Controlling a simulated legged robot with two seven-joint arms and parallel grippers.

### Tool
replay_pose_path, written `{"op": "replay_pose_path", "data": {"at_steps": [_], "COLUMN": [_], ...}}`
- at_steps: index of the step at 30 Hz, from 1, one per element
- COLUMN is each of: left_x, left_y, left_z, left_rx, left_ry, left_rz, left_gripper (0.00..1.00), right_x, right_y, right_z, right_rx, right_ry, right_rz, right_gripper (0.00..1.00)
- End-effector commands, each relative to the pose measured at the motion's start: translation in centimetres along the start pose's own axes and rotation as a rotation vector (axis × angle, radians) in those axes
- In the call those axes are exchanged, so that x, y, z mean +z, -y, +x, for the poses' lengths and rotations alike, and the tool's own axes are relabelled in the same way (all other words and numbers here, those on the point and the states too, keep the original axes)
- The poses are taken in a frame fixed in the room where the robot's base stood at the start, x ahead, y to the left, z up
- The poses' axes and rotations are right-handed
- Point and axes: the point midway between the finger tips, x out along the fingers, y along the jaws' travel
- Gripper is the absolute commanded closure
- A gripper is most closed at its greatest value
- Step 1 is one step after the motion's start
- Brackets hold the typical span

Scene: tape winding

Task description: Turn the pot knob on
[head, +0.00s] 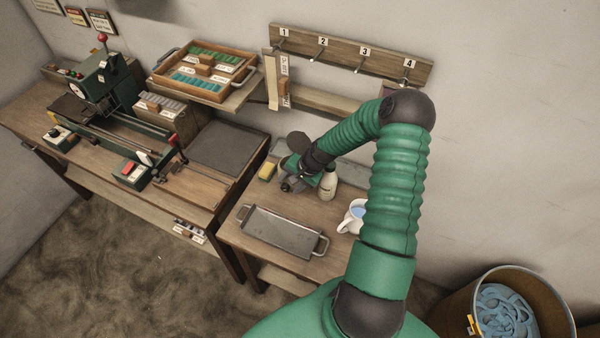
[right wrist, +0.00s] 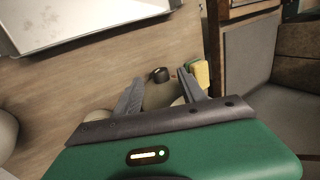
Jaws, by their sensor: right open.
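My right gripper (head: 288,182) is over the small right-hand table in the head view, pointing down. In the right wrist view the gripper (right wrist: 161,75) is open, with its two grey fingers apart. A small black knob (right wrist: 160,74) shows between the fingertips, beside a rounded beige-grey surface (right wrist: 160,96) that may be the pot. The gripper body hides much of this surface. I cannot tell whether the fingers touch the knob. In the head view the arm hides the knob and the pot. My left gripper is out of view.
A metal tray (head: 283,232) lies in front of the gripper. A yellow sponge (head: 267,171) is to its left. A workbench (head: 95,175) with a machine is at left.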

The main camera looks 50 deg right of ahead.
Motion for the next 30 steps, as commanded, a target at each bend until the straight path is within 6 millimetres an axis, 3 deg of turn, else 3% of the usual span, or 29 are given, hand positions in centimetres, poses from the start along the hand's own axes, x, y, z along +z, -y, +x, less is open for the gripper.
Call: {"op": "replay_pose_path", "data": {"at_steps": [3, 9, 15, 26, 30], "left_x": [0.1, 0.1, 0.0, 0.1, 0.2], "left_y": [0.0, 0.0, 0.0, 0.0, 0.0], "left_z": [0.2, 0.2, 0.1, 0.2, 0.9], "left_rx": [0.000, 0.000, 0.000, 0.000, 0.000], "left_ry": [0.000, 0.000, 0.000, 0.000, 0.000], "left_rz": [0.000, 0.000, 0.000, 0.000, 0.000], "left_gripper": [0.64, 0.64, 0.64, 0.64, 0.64], "right_x": [-0.4, -0.5, -0.4, -0.2, 2.9], "right_y": [-0.1, -0.1, -0.1, -0.1, -0.3], "right_z": [-3.7, -9.2, -12.2, -12.3, -9.3], "right_rx": [-0.001, 0.000, 0.001, 0.005, 0.096], "right_ry": [-0.007, -0.005, -0.001, 0.005, 0.071], "right_rz": [0.002, 0.002, 0.003, -0.009, -0.239], "right_gripper": [0.52, 0.52, 0.52, 0.52, 0.52]}}
